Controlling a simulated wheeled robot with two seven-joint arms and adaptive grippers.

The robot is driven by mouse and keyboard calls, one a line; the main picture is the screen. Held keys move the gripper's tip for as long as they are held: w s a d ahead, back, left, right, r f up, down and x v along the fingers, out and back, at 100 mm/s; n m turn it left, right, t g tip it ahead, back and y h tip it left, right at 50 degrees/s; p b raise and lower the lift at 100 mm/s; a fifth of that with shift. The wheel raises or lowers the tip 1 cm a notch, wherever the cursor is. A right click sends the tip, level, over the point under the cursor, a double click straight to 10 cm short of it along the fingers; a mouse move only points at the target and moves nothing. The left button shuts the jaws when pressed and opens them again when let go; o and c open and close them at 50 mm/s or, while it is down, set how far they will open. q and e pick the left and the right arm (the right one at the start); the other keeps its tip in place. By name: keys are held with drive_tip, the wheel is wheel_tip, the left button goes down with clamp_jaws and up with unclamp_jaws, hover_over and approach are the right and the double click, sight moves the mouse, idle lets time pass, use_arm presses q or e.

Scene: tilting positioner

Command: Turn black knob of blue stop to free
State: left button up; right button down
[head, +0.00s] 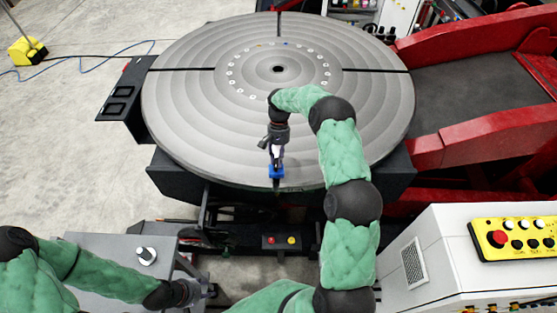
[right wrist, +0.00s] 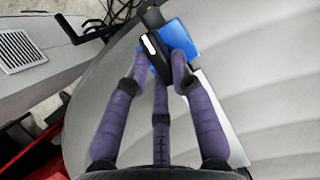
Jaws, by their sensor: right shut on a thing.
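The blue stop (head: 277,172) sits at the near edge of the round grey turntable (head: 190,120). It also shows in the right wrist view (right wrist: 178,36), partly behind my fingers. The black knob (right wrist: 153,52), with a white mark on it, lies against the blue stop. My right gripper (head: 276,160) reaches down onto the stop, and in the right wrist view its purple fingers (right wrist: 160,75) are closed around the knob. In the head view the knob is hidden by the gripper. My left gripper (head: 200,292) is low at the left, beside a grey table; its fingers are too small to read.
A grey side table (head: 100,245) with a small white-and-black item (head: 146,256) stands at lower left. A white cabinet with a yellow button panel (head: 515,238) is at lower right. Red machine arms (head: 480,140) stand at right. A small box with red and yellow buttons (head: 281,241) sits below the turntable.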

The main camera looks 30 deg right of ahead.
drive_tip(key=shift+n, duration=0.4)
drive_tip(key=c, duration=1)
unclamp_jaws()
drive_tip(key=shift+c, duration=0.2)
drive_tip(key=v, duration=1.2)
drive_tip(key=shift+w+a, duration=0.2)
drive_tip(key=shift+a, duration=0.05)
drive_tip(key=shift+f, duration=0.15)
